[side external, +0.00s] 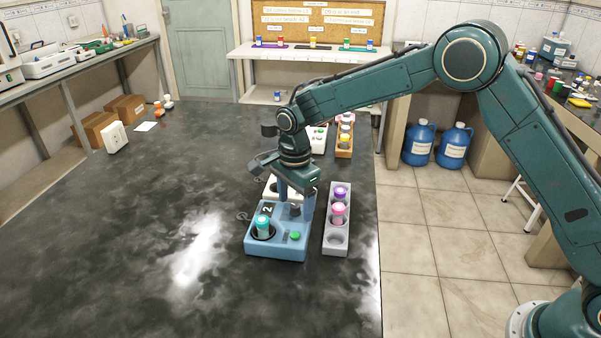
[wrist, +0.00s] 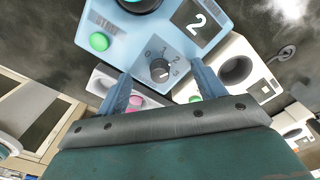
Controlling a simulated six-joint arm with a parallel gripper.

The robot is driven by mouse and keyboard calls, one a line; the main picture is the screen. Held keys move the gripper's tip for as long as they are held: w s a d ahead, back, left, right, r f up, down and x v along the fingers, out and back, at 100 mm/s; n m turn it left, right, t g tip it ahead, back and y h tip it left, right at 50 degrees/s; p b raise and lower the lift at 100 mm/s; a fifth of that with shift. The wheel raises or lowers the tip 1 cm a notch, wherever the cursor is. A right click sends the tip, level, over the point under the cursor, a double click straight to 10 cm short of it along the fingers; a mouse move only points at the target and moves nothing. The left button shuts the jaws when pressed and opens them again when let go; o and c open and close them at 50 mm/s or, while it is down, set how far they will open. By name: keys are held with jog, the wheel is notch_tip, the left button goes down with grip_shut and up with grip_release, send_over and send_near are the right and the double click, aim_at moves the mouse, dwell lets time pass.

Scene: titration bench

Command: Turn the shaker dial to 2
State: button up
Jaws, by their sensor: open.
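The blue shaker (side external: 262,250) stands on the dark bench with a teal-capped vial (side external: 263,222) in its round well. It also shows in the wrist view (wrist: 118,62), with a plate marked 2 (wrist: 197,22) and a green button (wrist: 99,41). The pointer's setting is too small to read surely. My gripper (side external: 295,206) is open and points down over the dial; in the wrist view its blue fingers (wrist: 161,72) are on either side of the dial. I cannot tell whether they touch it.
A grey rack (side external: 336,247) with purple and pink vials stands close to the shaker's right. A white device (side external: 269,190) stands just behind the shaker. More racks (side external: 344,148) are farther back. The bench left of the shaker is clear.

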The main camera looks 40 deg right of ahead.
aim_at(295, 205)
jog(key=shift+r, duration=0.15)
jog(key=shift+r, duration=3.4)
jog(key=shift+s+d+r, duration=0.25)
jog(key=shift+r, duration=0.25)
jog(key=s+d+r+n+t, duration=0.2)
jog(key=s+d+r+n, duration=0.25)
jog(key=s+r, duration=0.3)
jog(key=s+d+r+n+t, duration=0.1)
jog(key=s+d+r+n, duration=0.35)
jog(key=s+r, duration=0.3)
jog(key=s+d+f+n+t, duration=0.1)
jog(key=s+n, duration=0.3)
jog(key=s, duration=0.5)
jog(key=s+d+f+n+t, duration=0.1)
jog(key=s+d+n, duration=0.3)
jog(key=s, duration=0.6)
jog(key=shift+s+d+f+t, duration=0.2)
jog(key=shift+f+t, duration=0.1)
jog(key=shift+f, duration=0.2)
